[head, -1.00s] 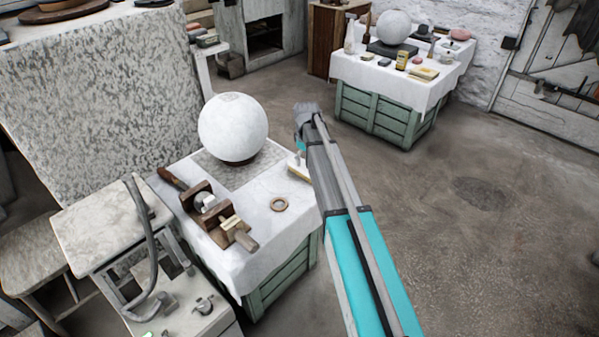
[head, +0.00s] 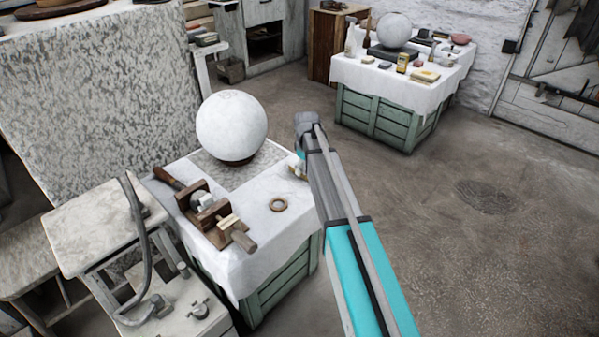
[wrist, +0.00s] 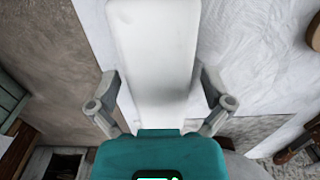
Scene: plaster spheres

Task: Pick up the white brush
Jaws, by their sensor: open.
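A smooth white slab-like piece, which looks like the white brush (wrist: 152,45), fills the middle of the wrist view. It lies between the two spread fingers of my gripper (wrist: 160,80), with space at its sides. Its bristles cannot be told apart. In the head view, my gripper (head: 299,160) is low over the right edge of the near table (head: 285,240), right of the plaster sphere (head: 231,125). My wrist and gripper hide most of the brush there.
A stool (head: 100,235) stands at the left. A second table (head: 385,118) with a sphere and several small items stands behind. The floor at right is clear.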

